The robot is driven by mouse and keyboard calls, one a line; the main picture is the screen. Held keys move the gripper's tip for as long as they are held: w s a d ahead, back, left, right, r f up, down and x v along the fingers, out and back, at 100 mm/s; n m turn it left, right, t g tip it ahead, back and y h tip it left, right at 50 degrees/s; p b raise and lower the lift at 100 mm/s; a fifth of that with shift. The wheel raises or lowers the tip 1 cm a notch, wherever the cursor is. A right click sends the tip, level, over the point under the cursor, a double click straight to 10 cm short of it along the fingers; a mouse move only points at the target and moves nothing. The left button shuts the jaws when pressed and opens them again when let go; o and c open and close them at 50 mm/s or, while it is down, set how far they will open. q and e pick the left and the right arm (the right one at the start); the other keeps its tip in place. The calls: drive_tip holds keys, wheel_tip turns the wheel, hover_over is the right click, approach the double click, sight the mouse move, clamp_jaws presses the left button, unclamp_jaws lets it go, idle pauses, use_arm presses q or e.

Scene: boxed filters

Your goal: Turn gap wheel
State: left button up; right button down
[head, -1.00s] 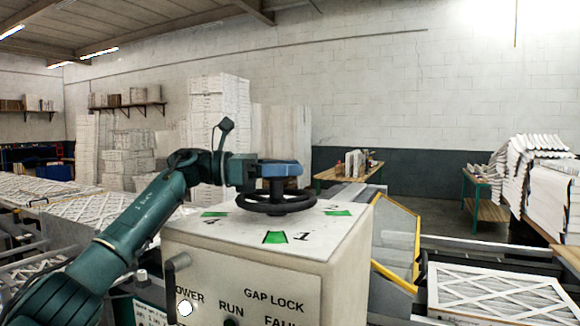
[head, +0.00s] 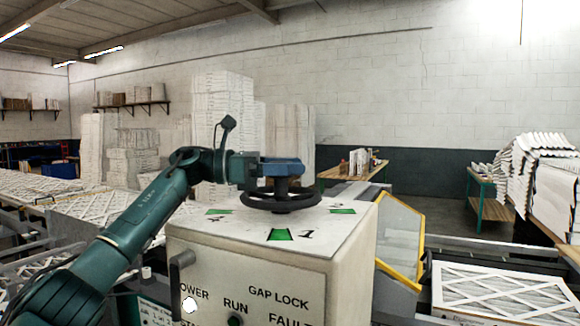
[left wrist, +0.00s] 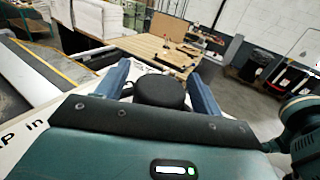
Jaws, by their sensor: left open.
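The black gap wheel (head: 281,201) lies flat on top of the beige machine box (head: 272,257), over a white plate with green marks and numbers. My left gripper (head: 283,166) is at the wheel's centre, its blue fingers level with the hub above the rim. In the left wrist view the round black hub (left wrist: 160,91) sits between the two blue fingers, with visible space on both sides. The left gripper (left wrist: 162,85) is open around the hub. Much of the wheel's rim is hidden in the left wrist view. My right gripper does not show.
The box front has a black handle (head: 180,272) and labels POWER, RUN and GAP LOCK. A yellow-edged guard (head: 400,240) stands to the right. A conveyor with a boxed filter (head: 503,294) lies at the lower right. Stacks of white filters stand behind.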

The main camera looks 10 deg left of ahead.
use_arm(q)
drive_tip(key=b+v, duration=0.2)
drive_tip(key=v, duration=1)
drive_tip(key=shift+s+a+r, duration=0.1)
drive_tip(key=shift+s+a, duration=0.05)
drive_tip(key=shift+a, duration=0.2)
